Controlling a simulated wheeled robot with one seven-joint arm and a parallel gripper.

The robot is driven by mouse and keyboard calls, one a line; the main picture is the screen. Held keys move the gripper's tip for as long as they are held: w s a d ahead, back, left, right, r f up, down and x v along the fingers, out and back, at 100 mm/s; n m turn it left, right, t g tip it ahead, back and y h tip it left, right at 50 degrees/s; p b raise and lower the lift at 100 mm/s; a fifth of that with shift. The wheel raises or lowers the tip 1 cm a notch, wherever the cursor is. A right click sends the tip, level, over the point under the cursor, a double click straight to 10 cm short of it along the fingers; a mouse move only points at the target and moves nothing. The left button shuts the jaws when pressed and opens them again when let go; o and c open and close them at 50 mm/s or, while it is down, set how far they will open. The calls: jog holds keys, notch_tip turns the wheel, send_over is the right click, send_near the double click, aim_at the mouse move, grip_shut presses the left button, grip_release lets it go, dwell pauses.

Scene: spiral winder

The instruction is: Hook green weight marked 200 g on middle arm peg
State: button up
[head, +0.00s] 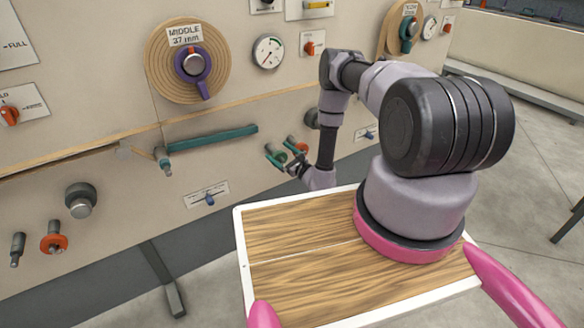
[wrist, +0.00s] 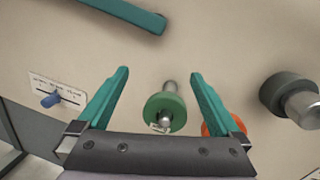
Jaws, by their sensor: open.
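The green weight (wrist: 165,110) hangs on a metal peg on the panel, between and beyond my fingers in the wrist view. Its small white label is too small to read. My gripper (wrist: 159,73) is open and empty, its teal fingers on either side of the weight, apart from it. In the head view my gripper (head: 280,153) is close to the panel, and I cannot separate the green weight from the fingers. The middle arm (head: 212,138) is a teal bar to the left of my gripper, with a peg (head: 164,162) at its left end. The bar's end (wrist: 130,12) also shows in the wrist view.
A slider plate (head: 207,194) is below the bar. The MIDDLE 37 mm dial (head: 165,75) is above.

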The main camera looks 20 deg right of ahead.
aim_at(276, 156)
jog(key=s+d+f+h, duration=0.1)
jog(key=f, duration=0.1)
jog(key=d+f+m+h, duration=0.1)
jog(key=f, duration=0.1)
jog(key=s+d+f+m+h, duration=0.1)
jog(key=f, duration=0.1)
jog(key=shift+s+d+f, duration=0.1)
jog(key=shift+s+f, duration=0.2)
jog(key=shift+f, duration=0.05)
jog(key=shift+w+f, duration=0.1)
jog(key=x, duration=1)
jog(key=shift+w, duration=0.25)
